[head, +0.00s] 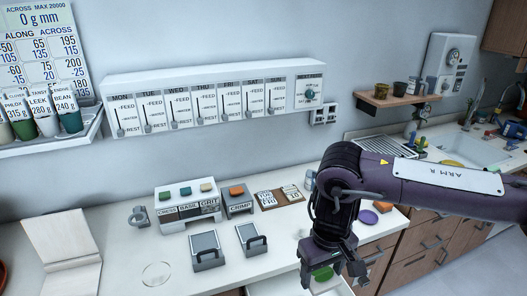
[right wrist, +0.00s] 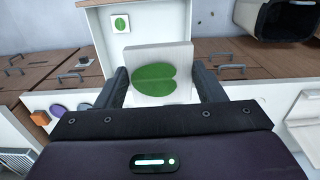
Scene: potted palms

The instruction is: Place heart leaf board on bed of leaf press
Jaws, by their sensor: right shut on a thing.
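The heart leaf board is a pale square board with a green heart-shaped leaf (right wrist: 155,78) on it. My right gripper (right wrist: 163,88) is shut on this board, one finger at each side. In the head view my right gripper (head: 333,262) points down at the counter's front edge, over an open white drawer (head: 290,286). The leaf (head: 322,273) shows green below it, and much of the board is hidden there. I cannot tell for sure which thing is the leaf press; a pale hinged, open stand (head: 65,248) is at the counter's left. My left gripper is not in view.
Two grey handled devices (head: 207,250) (head: 252,241) and a labelled block (head: 188,203) stand mid-counter. A clear round dish (head: 157,273) lies left of them. A purple disc (head: 368,217) is beyond my right arm.

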